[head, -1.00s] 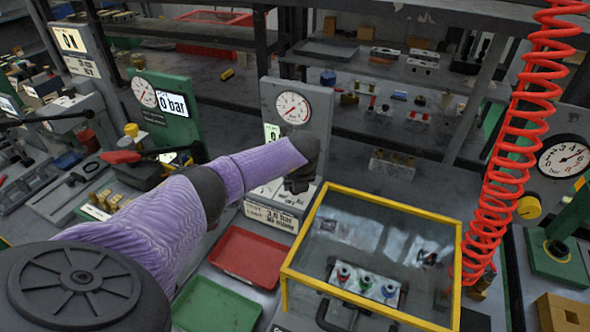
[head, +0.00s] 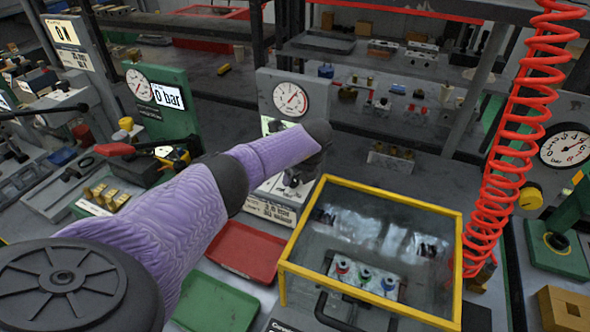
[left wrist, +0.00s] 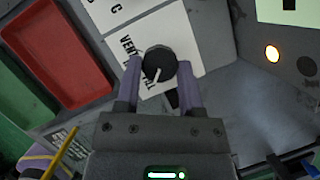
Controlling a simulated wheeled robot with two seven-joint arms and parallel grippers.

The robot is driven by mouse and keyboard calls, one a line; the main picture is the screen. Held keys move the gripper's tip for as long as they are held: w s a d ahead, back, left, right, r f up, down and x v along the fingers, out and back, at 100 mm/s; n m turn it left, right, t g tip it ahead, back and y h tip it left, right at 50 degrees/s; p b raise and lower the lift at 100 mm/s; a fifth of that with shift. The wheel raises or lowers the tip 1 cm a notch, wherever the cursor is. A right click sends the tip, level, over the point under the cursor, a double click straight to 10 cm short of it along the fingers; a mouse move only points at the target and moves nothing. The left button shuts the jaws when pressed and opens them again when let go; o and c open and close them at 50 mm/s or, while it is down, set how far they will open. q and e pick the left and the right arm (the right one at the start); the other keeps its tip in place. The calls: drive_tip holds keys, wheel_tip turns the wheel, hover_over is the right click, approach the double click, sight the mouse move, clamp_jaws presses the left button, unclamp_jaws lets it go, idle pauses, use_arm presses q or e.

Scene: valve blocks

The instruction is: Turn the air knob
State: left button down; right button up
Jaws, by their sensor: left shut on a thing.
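A round black knob (left wrist: 158,61) with a white pointer line shows in the left wrist view, on a white plate with black lettering that reads VENT and part of another word. My left gripper (left wrist: 161,72) is shut on this knob, one purple finger on each side. In the head view my left arm reaches in from the left to the middle gauge station (head: 263,90), and the gripper (head: 294,182) is low in front of its panel. The knob is hard to make out there. The station's round gauge (head: 291,99) is visible; its display is partly covered by my arm. My right gripper is out of view.
A yellow-framed clear box (head: 370,194) stands right of the gripper. A red tray (head: 247,252) and a green tray (head: 215,304) lie below the arm. A red coiled hose (head: 520,130) hangs at the right, near a yellow knob (head: 530,196).

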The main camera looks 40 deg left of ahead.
use_arm(q)
drive_tip(key=shift+c, duration=1.1)
unclamp_jaws()
drive_tip(key=w+p+v, duration=0.1)
drive_tip(key=p+v, duration=0.2)
drive_tip(key=v, duration=0.6)
drive_tip(key=shift+s+d+r+p, duration=0.15)
drive_tip(key=shift+s+r+p, duration=0.25)
drive_tip(key=shift+s, duration=0.1)
